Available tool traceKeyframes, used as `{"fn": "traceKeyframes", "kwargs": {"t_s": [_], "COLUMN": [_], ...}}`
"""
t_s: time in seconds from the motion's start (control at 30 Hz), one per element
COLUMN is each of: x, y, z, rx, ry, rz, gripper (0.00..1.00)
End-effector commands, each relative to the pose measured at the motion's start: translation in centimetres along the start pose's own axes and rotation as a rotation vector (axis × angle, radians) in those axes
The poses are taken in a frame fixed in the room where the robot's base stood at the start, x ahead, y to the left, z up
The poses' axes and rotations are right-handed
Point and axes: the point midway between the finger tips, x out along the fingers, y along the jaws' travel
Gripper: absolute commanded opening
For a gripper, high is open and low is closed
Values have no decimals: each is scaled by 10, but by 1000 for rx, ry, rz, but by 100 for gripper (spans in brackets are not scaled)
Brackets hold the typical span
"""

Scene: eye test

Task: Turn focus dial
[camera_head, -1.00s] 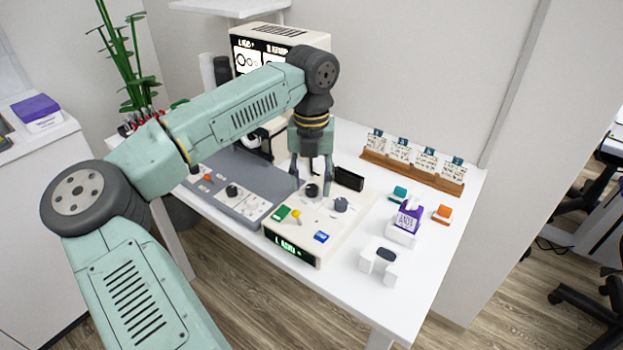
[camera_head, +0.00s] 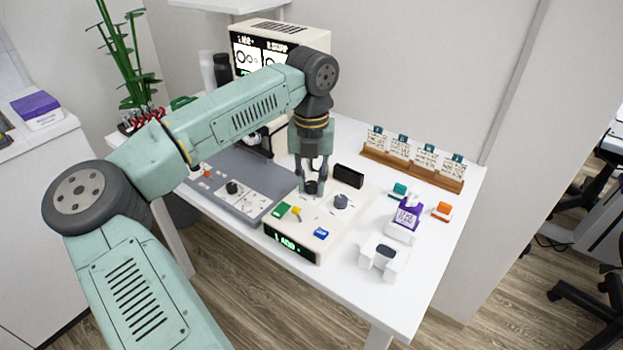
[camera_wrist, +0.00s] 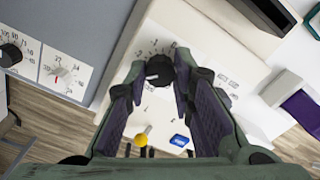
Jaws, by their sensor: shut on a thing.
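A black round dial (camera_head: 311,189) stands on top of the cream box (camera_head: 335,228), with a printed scale around it; its label is too small to read. In the wrist view the dial (camera_wrist: 159,70) sits between the two fingertips. My gripper (camera_head: 313,183) points straight down over the box and is shut on this dial, one finger on each side; in the wrist view my gripper (camera_wrist: 160,80) shows the same. The fingers partly hide the dial in the head view.
A black block (camera_head: 349,176) stands behind. A grey panel (camera_head: 240,168) lies left.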

Motion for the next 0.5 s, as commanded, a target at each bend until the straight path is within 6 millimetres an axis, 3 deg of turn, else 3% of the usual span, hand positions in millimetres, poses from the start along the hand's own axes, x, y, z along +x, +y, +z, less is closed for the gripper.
{"fn": "traceKeyframes", "kwargs": {"t_s": [0.27, 0.5], "x": [2, 2], "y": [0, 0], "z": [0, 0], "rx": [37, 272], "ry": [-1, -2], "rz": [0, 1], "gripper": [0, 0]}}
